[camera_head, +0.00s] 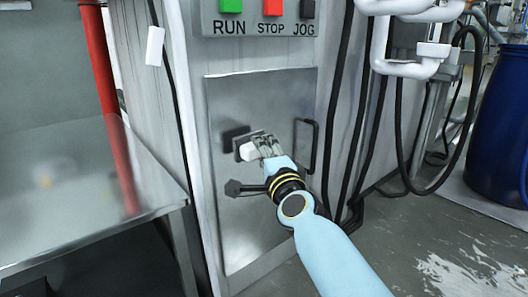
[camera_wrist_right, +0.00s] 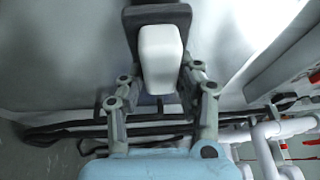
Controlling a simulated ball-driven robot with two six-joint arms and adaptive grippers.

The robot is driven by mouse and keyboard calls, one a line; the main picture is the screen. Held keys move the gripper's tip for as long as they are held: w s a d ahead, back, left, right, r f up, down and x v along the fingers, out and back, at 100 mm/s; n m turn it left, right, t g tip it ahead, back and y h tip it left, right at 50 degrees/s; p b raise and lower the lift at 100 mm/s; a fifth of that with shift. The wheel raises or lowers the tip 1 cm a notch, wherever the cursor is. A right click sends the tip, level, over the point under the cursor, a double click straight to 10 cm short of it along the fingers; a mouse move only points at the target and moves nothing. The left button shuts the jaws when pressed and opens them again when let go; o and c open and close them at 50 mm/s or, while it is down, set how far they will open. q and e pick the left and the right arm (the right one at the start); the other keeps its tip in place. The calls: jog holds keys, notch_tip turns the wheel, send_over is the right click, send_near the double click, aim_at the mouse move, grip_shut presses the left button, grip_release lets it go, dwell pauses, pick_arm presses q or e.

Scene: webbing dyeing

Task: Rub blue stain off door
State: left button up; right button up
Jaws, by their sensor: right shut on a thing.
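The grey metal door (camera_head: 292,90) is set in the machine front below the push buttons. My right gripper (camera_head: 253,150) is at the middle of the door, with its fingers shut on a white block (camera_head: 243,152). The block also shows between the fingers in the right wrist view (camera_wrist_right: 160,55). It is at or very near the door's surface; I cannot tell whether it touches. A dark flat piece lies behind the block. I see no blue stain on the visible part of the door; the block and gripper hide some of it. My left gripper is not in view.
A black door handle (camera_head: 306,146) stands just right of my right gripper. Green, red and black buttons (camera_head: 272,8) sit above the door. A metal table (camera_head: 70,190) is at left, a red pipe (camera_head: 100,60) behind it. Black cables (camera_head: 365,120) hang at right, near a blue barrel (camera_head: 500,125).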

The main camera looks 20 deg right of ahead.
jog(key=shift+w+a, duration=0.2)
jog(key=shift+w, duration=0.3)
jog(key=shift+w+a, duration=0.15)
jog(key=shift+w, duration=0.3)
jog(key=d, duration=0.2)
jog(key=w+d, duration=0.1)
jog(key=shift+w+d, duration=0.2)
jog(key=shift+d, duration=0.15)
jog(key=shift+s+a, duration=0.25)
jog(key=shift+a, duration=0.4)
jog(key=shift+s+a, duration=0.2)
jog(key=shift+a, duration=0.45)
jog(key=shift+s+a, duration=0.1)
jog(key=shift+a, duration=0.5)
jog(key=shift+c, duration=0.4)
jog(key=shift+r, duration=0.1)
jog(key=shift+s+d, duration=0.35)
jog(key=shift+s, duration=0.6)
jog(key=shift+s+d, duration=0.3)
jog(key=shift+s, duration=0.6)
jog(key=shift+s+d, duration=0.35)
jog(key=shift+s, duration=0.6)
